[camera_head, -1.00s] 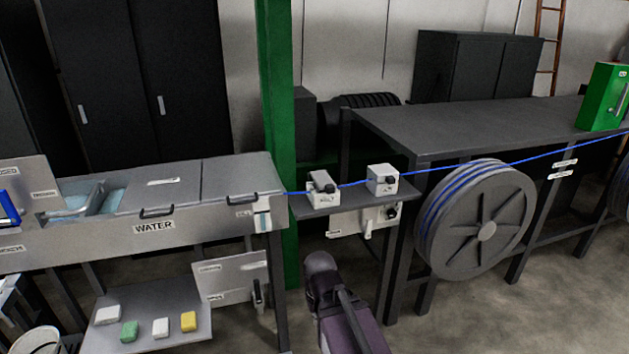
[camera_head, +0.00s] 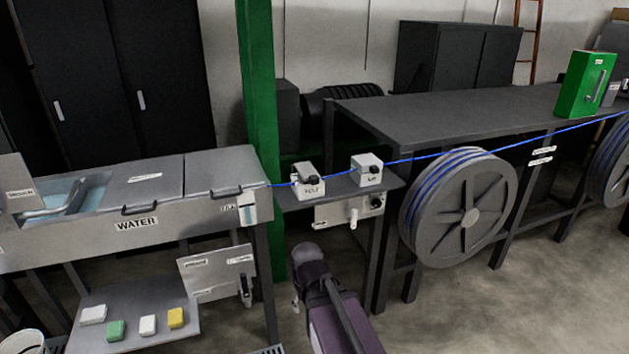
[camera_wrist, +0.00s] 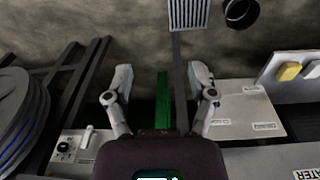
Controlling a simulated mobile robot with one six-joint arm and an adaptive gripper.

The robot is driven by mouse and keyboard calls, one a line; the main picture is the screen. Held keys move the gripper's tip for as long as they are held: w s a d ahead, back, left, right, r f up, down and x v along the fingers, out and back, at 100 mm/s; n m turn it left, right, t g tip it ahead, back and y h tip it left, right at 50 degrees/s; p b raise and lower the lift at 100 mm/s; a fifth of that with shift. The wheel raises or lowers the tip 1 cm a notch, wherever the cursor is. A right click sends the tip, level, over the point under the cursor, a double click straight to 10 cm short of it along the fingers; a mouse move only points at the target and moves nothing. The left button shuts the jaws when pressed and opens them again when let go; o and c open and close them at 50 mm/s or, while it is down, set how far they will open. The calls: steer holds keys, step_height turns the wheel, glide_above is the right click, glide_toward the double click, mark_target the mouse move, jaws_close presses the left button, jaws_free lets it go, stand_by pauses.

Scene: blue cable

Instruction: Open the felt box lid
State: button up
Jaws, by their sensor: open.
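In the head view my arm is below and in front of the shelf, and the gripper is mostly hidden. The felt box does not show in the wrist view.
A similar white box (camera_head: 367,171) stands right of the felt box. A switch panel (camera_head: 349,212) hangs under the shelf. A green post (camera_head: 258,90) rises behind. The water trough (camera_head: 180,224) is left, a cable reel (camera_head: 461,205) right. Open floor lies at the front right.

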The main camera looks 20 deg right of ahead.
steer(key=w+d+m+t+h+b, duration=0.1)
steer(key=w+d+m+t+b, duration=0.15)
steer(key=w+d+t, duration=0.4)
steer(key=n+t+y+b, duration=0.25)
steer(key=t+b, duration=0.75)
steer(key=t, duration=0.5)
glide_toward(315, 181)
steer(key=s, duration=0.2)
steer(key=shift+f+n, duration=0.4)
steer(key=shift+f, duration=0.05)
steer(key=p+x, duration=0.5)
steer(key=x, duration=0.8)
steer(key=shift+w+d+r+p, duration=0.1)
steer(key=shift+w+d+p, duration=0.05)
steer(key=shift+w+p, duration=0.2)
jaws_close()
